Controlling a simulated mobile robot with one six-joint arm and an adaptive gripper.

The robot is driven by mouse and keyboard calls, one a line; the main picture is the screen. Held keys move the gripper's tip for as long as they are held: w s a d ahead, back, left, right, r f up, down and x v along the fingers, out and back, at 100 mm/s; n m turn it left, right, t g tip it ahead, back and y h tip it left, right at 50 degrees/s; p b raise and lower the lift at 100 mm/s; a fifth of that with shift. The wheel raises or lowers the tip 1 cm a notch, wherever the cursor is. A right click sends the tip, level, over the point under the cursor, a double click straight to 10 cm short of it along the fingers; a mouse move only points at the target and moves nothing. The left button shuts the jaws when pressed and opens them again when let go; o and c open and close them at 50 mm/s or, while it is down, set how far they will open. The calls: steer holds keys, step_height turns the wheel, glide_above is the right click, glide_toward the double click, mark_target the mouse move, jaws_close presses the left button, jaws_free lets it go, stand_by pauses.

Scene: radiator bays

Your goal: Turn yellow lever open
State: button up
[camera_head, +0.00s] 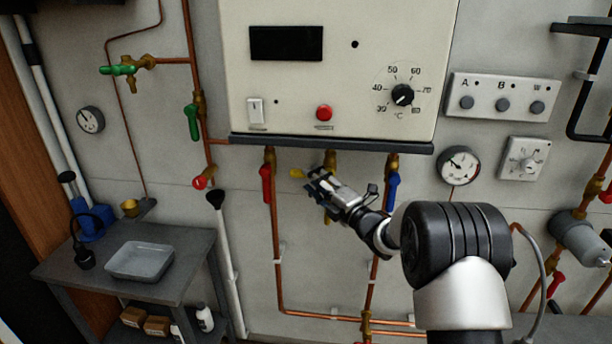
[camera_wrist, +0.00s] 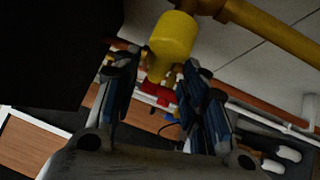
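The yellow lever (camera_head: 296,173) shows as a small yellow piece at the left of my gripper's tips, on the middle valve (camera_head: 330,160) under the boiler panel. The rest of it is hidden behind my gripper (camera_head: 314,180). In the wrist view the yellow lever (camera_wrist: 172,38) is a thick yellow cylinder just ahead of my gripper (camera_wrist: 158,68). Its near end lies about between the two fingertips. The fingers stand apart with a gap between them. I cannot tell whether either finger touches the lever.
A red lever (camera_head: 266,184) hangs left of my gripper and a blue lever (camera_head: 392,190) hangs right of it. The boiler panel's dark lower edge (camera_head: 330,143) runs just above. Copper pipes (camera_head: 276,250) run down the wall. A grey bench (camera_head: 190,262) stands at lower left.

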steer(key=shift+x, duration=2.2)
jaws_close()
